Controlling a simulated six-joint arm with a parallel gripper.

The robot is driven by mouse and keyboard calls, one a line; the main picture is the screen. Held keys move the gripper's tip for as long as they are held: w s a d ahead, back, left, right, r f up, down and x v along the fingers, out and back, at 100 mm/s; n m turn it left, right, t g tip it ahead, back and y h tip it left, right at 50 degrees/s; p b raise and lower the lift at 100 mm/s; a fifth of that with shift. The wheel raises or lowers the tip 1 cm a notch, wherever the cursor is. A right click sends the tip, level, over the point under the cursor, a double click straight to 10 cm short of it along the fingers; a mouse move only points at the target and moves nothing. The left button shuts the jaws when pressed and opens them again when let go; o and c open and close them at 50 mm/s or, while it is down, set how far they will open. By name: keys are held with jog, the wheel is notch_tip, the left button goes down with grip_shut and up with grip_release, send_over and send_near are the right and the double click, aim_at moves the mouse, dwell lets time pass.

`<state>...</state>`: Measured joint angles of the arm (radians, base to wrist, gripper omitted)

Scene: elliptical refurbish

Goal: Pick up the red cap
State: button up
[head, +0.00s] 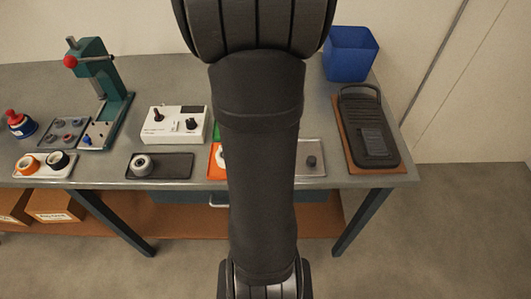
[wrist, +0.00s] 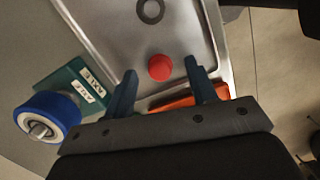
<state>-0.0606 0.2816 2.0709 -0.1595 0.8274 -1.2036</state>
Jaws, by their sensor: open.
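The red cap (wrist: 160,67) is a small round piece on a grey metal tray (wrist: 115,45) in the wrist view. My gripper (wrist: 160,88) is open, with one dark finger to the left of the cap and one to the right. The cap lies in line with the gap, near the fingertips, and nothing is held. How high the fingers are above the tray I cannot tell. In the head view my arm covers the middle of the bench, and I cannot make out the gripper or this cap.
A dark ring (wrist: 150,11) lies on the tray beyond the cap. An orange piece (wrist: 176,101) is partly hidden by the gripper. A blue wheel (wrist: 47,116) stands left beside a teal labelled block (wrist: 76,88). A teal press (head: 97,75) and blue bin (head: 350,54) stand on the bench.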

jog(key=shift+f, duration=0.25)
jog(key=shift+c, duration=0.4)
jog(key=c, duration=0.9)
jog(key=shift+c, duration=0.2)
